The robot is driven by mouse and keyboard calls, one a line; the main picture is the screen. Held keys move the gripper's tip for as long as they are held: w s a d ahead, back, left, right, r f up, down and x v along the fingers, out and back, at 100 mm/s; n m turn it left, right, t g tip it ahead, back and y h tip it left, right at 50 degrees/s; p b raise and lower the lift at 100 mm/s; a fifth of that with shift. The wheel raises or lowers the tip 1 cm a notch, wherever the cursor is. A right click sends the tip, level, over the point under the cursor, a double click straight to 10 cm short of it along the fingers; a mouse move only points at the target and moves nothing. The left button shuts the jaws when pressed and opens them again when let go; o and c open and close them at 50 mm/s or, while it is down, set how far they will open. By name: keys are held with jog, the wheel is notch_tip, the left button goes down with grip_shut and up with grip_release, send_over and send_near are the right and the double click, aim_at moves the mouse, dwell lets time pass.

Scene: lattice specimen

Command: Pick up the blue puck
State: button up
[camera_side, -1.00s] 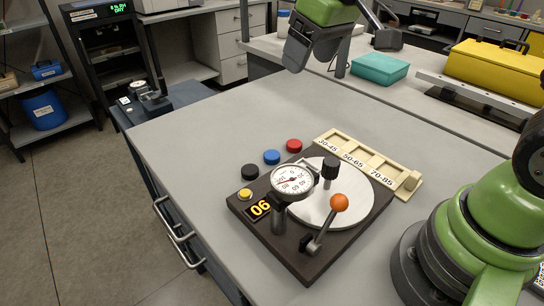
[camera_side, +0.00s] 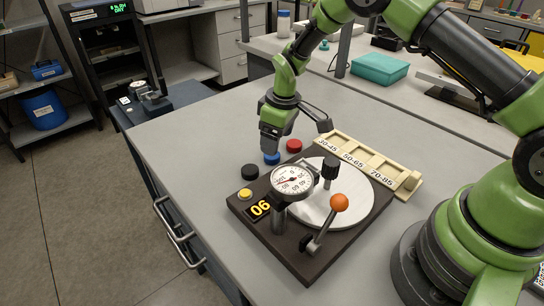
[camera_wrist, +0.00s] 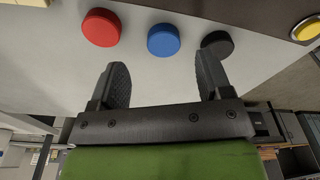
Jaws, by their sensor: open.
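The blue puck (camera_side: 272,158) lies on the grey table between the red puck (camera_side: 294,146) and the black puck (camera_side: 250,172). My gripper (camera_side: 271,146) is above and just behind the blue puck in the side view, partly hiding it. In the wrist view, the blue puck (camera_wrist: 163,40) lies beyond the gap between the fingertips. There my gripper (camera_wrist: 164,72) is open with nothing between its fingers. I cannot tell its exact height over the puck. The black puck (camera_wrist: 217,43) is partly behind the right finger in the wrist view.
A dark tester base (camera_side: 310,255) with a dial gauge (camera_side: 292,180), white disc (camera_side: 345,200) and orange-knobbed lever (camera_side: 339,203) stands right in front of the pucks. A beige labelled tray (camera_side: 410,184) is behind it. The table's left side is clear.

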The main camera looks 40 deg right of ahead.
jog(key=f, duration=0.4)
jog(key=shift+w+a+f, duration=0.35)
jog(key=c, duration=1)
jog(key=shift+r, duration=0.1)
